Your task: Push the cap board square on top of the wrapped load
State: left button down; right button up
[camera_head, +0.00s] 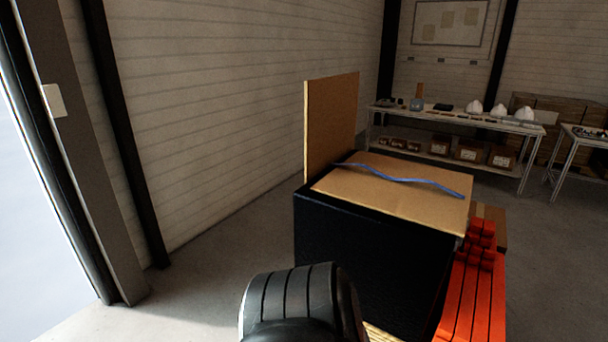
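The wrapped load (365,255) is a tall dark block in the middle of the view. The tan cap board (400,203) lies flat on top of it. A dark strip of the load's top shows along the board's left and front-left edges, so the board sits off toward the right. A wavy blue strap (405,180) lies across the board. The load's far sides are hidden. Neither gripper is in view.
A tan panel (330,128) stands upright behind the load's left side. Orange slatted pieces (475,290) and a brown box (491,222) stand at its right. A workbench (455,119) with white helmet shells is behind. Floor (205,275) at left is clear.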

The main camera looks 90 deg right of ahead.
aim_at(427, 204)
jog(key=i, duration=1.1)
jog(key=z, duration=4.55)
jog(key=i, duration=0.5)
jog(key=z, duration=0.05)
